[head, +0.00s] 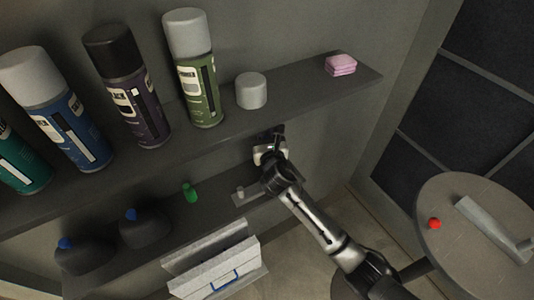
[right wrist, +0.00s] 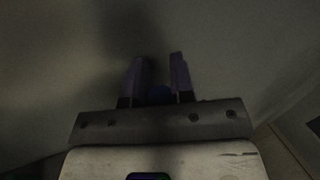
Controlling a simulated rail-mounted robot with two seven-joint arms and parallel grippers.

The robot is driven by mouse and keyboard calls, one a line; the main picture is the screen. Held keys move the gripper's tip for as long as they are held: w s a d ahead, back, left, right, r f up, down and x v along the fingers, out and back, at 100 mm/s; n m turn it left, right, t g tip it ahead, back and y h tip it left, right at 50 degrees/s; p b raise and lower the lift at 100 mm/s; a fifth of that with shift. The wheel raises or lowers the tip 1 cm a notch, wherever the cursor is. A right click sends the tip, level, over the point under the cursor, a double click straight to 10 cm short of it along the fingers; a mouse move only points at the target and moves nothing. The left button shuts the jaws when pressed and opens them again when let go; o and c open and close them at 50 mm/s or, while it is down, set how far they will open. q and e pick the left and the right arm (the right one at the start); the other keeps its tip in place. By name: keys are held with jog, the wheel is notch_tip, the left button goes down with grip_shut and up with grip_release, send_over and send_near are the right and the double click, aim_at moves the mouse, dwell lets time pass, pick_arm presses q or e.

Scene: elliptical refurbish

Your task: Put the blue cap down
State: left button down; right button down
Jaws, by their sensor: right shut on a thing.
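The blue cap (right wrist: 159,94) shows dimly in the right wrist view, between the two fingers of my right gripper (right wrist: 158,75). The gripper is shut on it. The cap is hidden in the head view. My left gripper is in neither view.
The upper shelf (head: 300,92) holds several spray cans, a white cap (head: 251,91) and pink sponges (head: 341,65). The lower shelf (head: 215,205) holds dark jugs (head: 146,227) with blue tops and a green bottle (head: 190,192). A round table (head: 450,200) stands right.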

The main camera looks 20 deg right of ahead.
notch_tip(320, 180, down, 3)
jog(key=shift+s+r+b, duration=0.1)
jog(key=shift+b, duration=0.45)
notch_tip(320, 180, down, 3)
jog(key=shift+b, duration=0.9)
